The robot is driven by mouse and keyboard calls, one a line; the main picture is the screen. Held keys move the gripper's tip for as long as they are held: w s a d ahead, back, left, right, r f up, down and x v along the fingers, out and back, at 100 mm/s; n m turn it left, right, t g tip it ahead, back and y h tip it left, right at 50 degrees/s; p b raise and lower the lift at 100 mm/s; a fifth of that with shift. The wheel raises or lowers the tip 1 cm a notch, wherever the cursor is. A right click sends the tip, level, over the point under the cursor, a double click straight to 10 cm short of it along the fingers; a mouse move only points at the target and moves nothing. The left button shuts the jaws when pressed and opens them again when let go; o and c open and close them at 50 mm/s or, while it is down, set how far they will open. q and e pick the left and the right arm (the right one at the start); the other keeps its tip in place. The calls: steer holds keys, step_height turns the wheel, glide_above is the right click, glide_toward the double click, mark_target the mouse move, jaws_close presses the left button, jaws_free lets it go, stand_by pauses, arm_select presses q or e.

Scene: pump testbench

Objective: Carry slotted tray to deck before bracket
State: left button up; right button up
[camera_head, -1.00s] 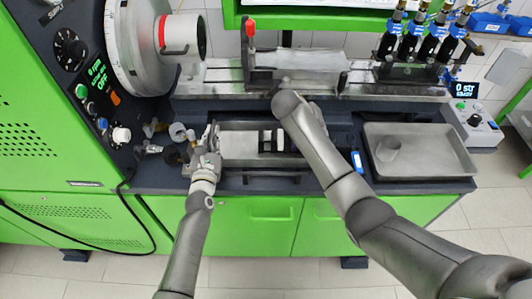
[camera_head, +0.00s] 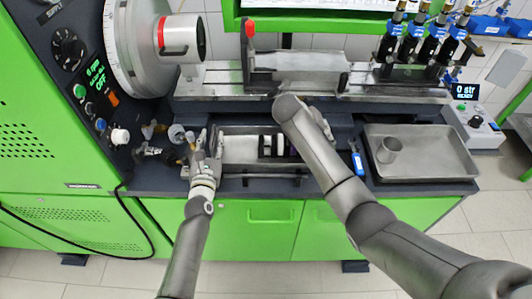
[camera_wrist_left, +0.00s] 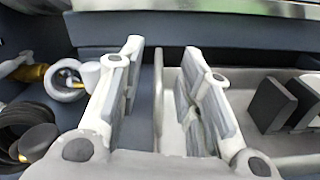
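A long grey metal tray (camera_head: 240,149) lies on the dark deck in the head view, with dark upright plates (camera_head: 266,146) and a pale piece in its right part. In the left wrist view the tray (camera_wrist_left: 255,83) shows with two dark plates. My left gripper (camera_head: 206,140) is at the tray's left end. In the left wrist view its fingers (camera_wrist_left: 160,85) are apart, with the tray's end wall between them and a gap visible. My right gripper is mostly hidden behind its arm, near the tray's right end; its fingers cannot be made out.
A shallow metal tray (camera_head: 430,168) with a grey cup (camera_head: 389,149) stands at the right. A blue-handled tool (camera_head: 358,163) lies left of it. A metal bracket-like piece (camera_head: 310,62) sits on the rail behind. Small fittings (camera_head: 150,151) lie left of my left gripper.

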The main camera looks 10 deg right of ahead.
arm_select(q)
steer(key=s, duration=0.5)
steer(key=s+a, duration=0.1)
steer(key=s, duration=0.1)
steer(key=shift+s, duration=0.35)
arm_select(e)
steer(key=shift+a+f, duration=0.1)
steer(key=shift+a, duration=0.05)
steer(key=v, duration=1.2)
